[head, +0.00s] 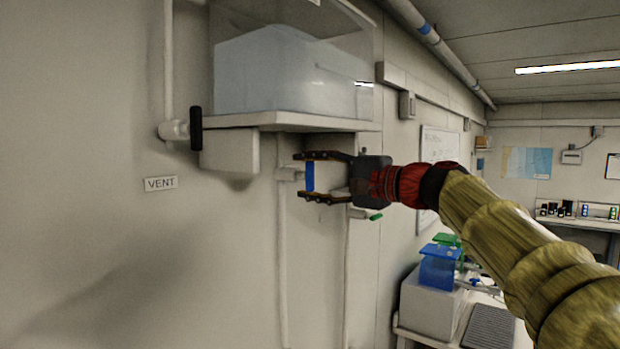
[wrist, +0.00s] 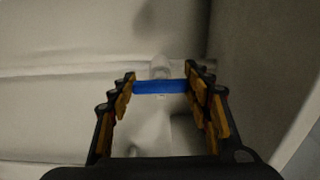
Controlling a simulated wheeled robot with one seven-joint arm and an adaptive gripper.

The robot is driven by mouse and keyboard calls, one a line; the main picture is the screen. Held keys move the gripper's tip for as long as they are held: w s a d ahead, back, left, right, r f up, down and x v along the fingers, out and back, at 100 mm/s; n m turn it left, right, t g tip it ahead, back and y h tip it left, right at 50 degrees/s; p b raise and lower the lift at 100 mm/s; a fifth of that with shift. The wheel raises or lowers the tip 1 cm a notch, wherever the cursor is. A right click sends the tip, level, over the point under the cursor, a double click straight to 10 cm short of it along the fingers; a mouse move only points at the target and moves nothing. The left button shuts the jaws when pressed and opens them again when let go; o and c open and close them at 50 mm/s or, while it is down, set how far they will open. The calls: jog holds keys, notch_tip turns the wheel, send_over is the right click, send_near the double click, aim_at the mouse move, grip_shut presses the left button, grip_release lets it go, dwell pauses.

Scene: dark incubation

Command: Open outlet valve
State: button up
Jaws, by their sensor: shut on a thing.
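A blue valve handle (head: 310,177) sits on a white pipe fitting under the wall shelf, at the middle of the head view. It stands upright there. My gripper (head: 312,176) reaches in from the right with one finger above the handle and one below it. In the wrist view the blue handle (wrist: 160,87) spans from one fingertip to the other, so my gripper (wrist: 160,88) is shut on its two ends. The white fitting (wrist: 160,66) shows behind the handle. Whether this handle is the outlet valve is not labelled in view.
A clear tank (head: 285,75) of pale liquid stands on the shelf (head: 290,121) just above my gripper. A black-handled valve (head: 195,128) is at left, near a VENT label (head: 160,184). A green-handled valve (head: 375,217) is just below my gripper. A blue box (head: 438,268) stands at lower right.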

jog(key=o, duration=1.2)
jog(key=shift+c, duration=0.2)
jog(key=v, duration=1.2)
